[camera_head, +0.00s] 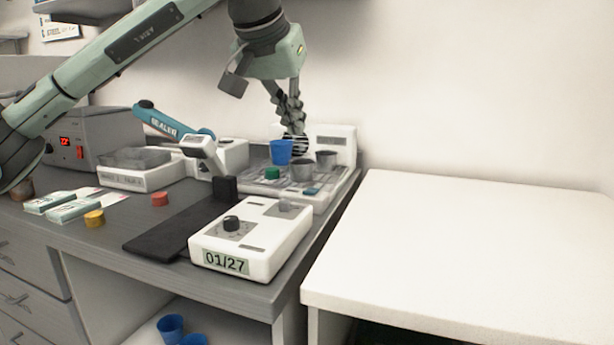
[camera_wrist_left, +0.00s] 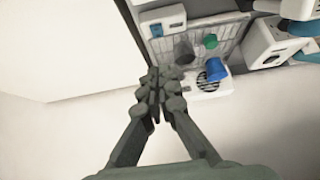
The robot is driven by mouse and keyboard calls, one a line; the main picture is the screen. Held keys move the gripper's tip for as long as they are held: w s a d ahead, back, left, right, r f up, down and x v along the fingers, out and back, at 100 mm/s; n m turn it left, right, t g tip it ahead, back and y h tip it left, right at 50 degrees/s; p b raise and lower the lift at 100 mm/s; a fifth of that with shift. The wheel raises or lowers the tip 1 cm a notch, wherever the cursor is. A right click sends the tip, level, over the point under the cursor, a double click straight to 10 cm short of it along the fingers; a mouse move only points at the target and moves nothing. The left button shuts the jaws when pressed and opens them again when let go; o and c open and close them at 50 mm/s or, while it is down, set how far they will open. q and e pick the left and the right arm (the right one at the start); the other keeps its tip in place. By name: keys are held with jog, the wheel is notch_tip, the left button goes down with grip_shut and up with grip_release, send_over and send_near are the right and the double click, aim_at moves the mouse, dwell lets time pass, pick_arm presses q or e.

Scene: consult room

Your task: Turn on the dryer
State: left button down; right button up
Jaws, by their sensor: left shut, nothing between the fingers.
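The dryer appears to be the white unit (camera_head: 340,137) at the back right of the grey counter. It has a round dark fan grille in its upright back and a flat rack in front holding cups. A small blue panel (camera_head: 312,191) sits on its front edge and also shows in the left wrist view (camera_wrist_left: 165,27). My left gripper (camera_head: 295,142) is shut and empty, pointing down in front of the grille in the head view. In the left wrist view its fingertips (camera_wrist_left: 160,80) overlap the rack's edge. I cannot tell whether they touch. My right gripper is not in view.
On the rack are a blue cup (camera_head: 281,152), grey cups (camera_head: 302,170) and a green cap (camera_head: 272,173). A white knob device (camera_head: 277,252) labelled 01/27 is in front. A grey box (camera_head: 110,130) with red display stands left. The white table (camera_head: 470,240) is clear.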

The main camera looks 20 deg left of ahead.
pick_arm(q)
send_over(309, 191)
jog(key=s, duration=0.2)
notch_tip(309, 191, down, 7)
notch_tip(309, 191, down, 4)
jog(key=shift+w+r+p, duration=0.1)
jog(key=shift+p, duration=0.25)
jog(key=shift+f, duration=0.55)
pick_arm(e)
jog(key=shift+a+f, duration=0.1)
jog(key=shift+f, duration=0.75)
pick_arm(q)
jog(key=shift+f, duration=0.15)
jog(key=shift+s+f+b, duration=0.2)
jog(key=shift+f+b, duration=0.15)
jog(key=shift+b, duration=0.4)
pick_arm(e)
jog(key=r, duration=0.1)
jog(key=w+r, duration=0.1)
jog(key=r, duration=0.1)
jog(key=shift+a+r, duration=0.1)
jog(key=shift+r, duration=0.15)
pick_arm(q)
jog(key=shift+r, duration=0.1)
